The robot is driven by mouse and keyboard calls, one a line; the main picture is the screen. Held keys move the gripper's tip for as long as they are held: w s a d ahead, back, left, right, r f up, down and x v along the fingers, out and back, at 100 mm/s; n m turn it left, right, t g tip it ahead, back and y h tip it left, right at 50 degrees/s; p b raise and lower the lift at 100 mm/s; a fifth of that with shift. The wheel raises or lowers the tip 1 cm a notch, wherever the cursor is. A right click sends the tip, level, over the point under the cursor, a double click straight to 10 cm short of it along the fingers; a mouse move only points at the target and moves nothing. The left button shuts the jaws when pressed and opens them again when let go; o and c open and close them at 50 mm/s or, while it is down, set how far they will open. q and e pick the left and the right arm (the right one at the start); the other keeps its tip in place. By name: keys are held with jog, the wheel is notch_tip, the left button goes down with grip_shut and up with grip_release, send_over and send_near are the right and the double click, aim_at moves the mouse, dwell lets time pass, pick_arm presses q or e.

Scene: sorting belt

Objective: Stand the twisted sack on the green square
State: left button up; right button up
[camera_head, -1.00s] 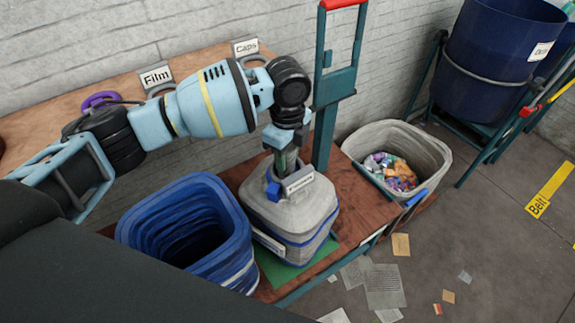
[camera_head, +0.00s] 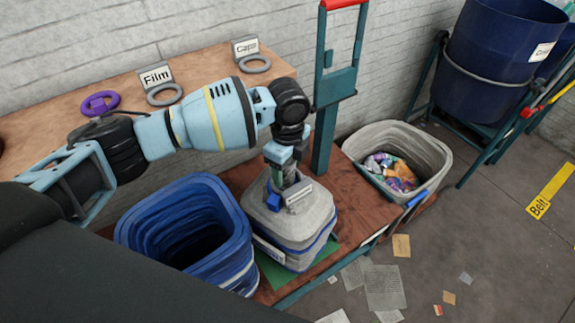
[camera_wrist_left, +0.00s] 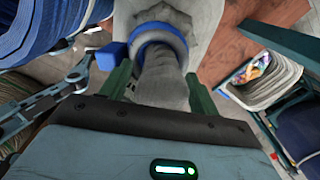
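The twisted sack (camera_head: 290,227) is grey with blue bands and a label, and it stands upright on the brown cart deck. Its twisted neck shows in the left wrist view (camera_wrist_left: 162,75), with a blue ring around it. My right gripper is not in view.
A blue bin (camera_head: 150,225) stands close left of the sack. A grey bin (camera_head: 440,150) with scraps stands to the right. The cart's green post (camera_head: 325,130) rises behind the sack. A wooden shelf (camera_head: 120,92) holds rings and signs. Papers lie on the floor.

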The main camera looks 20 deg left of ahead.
pick_arm(q)
notch_tip(320, 180, up, 12)
jog(key=shift+f+p, duration=0.25)
jog(key=shift+p, duration=0.15)
jog(key=shift+r, duration=0.35)
jog(key=shift+s+f, duration=0.1)
dwell(0.4)
